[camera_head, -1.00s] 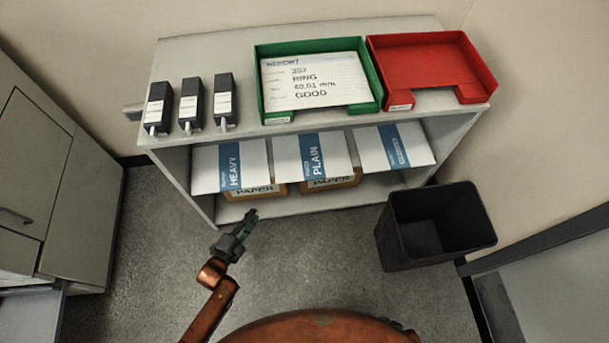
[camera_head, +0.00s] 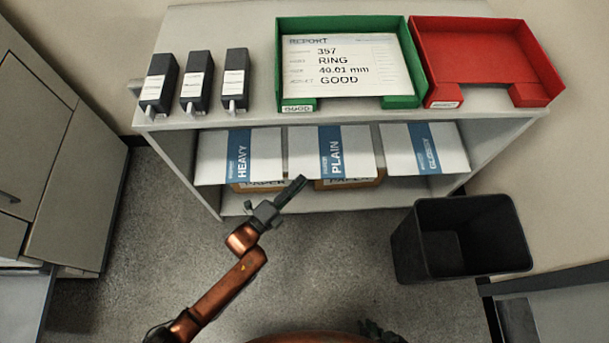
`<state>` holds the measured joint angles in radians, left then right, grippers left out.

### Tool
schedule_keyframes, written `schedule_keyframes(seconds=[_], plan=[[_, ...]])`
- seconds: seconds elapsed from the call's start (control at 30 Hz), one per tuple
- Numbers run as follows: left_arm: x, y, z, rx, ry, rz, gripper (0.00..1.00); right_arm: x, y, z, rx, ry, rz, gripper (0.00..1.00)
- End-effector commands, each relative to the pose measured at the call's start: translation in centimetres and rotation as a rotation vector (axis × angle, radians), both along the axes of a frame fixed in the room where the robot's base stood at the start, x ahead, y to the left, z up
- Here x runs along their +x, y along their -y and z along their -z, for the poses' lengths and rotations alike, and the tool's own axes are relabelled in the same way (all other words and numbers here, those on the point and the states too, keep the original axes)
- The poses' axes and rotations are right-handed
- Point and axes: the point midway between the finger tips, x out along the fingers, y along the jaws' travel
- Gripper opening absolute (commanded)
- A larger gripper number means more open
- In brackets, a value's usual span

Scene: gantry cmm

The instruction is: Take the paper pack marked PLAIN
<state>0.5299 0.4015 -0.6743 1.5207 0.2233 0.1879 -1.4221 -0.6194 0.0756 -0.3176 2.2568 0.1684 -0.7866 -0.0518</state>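The paper pack marked PLAIN (camera_head: 360,160) is white with a blue band and lies on the lower shelf, between the packs marked HEAVY (camera_head: 211,157) and GLOSSY (camera_head: 400,155). My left gripper (camera_head: 291,190) is in front of the shelf, its fingertips by the lower left corner of the PLAIN pack in the picture. I cannot tell if it touches the pack. Its fingers look like one slim bar, so their opening is unclear; nothing shows in them. My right gripper (camera_head: 380,331) barely shows at the bottom edge, and its fingers cannot be made out.
Brown paper boxes (camera_head: 345,183) sit under the packs. On the shelf top stand several black boxes (camera_head: 197,76), a green tray (camera_head: 291,103) holding a report marked GOOD (camera_head: 345,68), and a red tray (camera_head: 465,63). A black bin (camera_head: 420,255) stands right. Floor in front is clear.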

Motion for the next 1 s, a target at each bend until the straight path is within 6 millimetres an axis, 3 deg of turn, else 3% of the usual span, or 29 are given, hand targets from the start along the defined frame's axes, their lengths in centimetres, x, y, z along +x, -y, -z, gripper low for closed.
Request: schedule_keyframes(seconds=[0.23,0.63,1.0], plan=[[1.7,1.6,0.1,-0.002,-0.002,-0.001,0.17,0.3,0.0,0.8,0.001,0.026,0.005,0.14],[2.0,2.0,0.0,-0.001,-0.001,-0.001,0.17,0.4,0.1,0.9,-0.003,0.036,0.006,0.14],[2.0,2.0,0.0,-0.001,-0.001,-0.001,0.05,0.4,0.1,0.9,-0.003,0.034,0.006,0.14]])
